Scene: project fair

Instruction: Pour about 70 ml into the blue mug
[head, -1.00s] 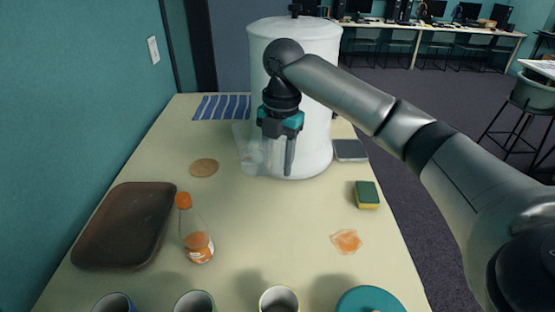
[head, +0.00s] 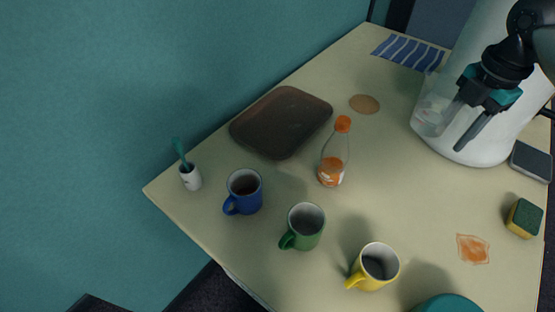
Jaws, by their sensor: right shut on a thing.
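The blue mug (head: 244,197) stands upright near the table's left edge, its handle toward the lower left; its inside looks dark at the bottom. My right gripper (head: 460,127) is at the upper right, in front of the large white dispenser (head: 492,130). It is shut on a clear, see-through vessel (head: 432,112), probably a jug, which is upright and close to the dispenser. How much liquid it holds is hard to tell. My left gripper is out of view.
A green mug (head: 304,228) and a yellow mug (head: 375,270) stand right of the blue one. A bottle (head: 333,160) with an orange cap, a brown tray (head: 275,120) and a cup with a brush (head: 190,178) are nearby. A sponge (head: 523,220) lies at right.

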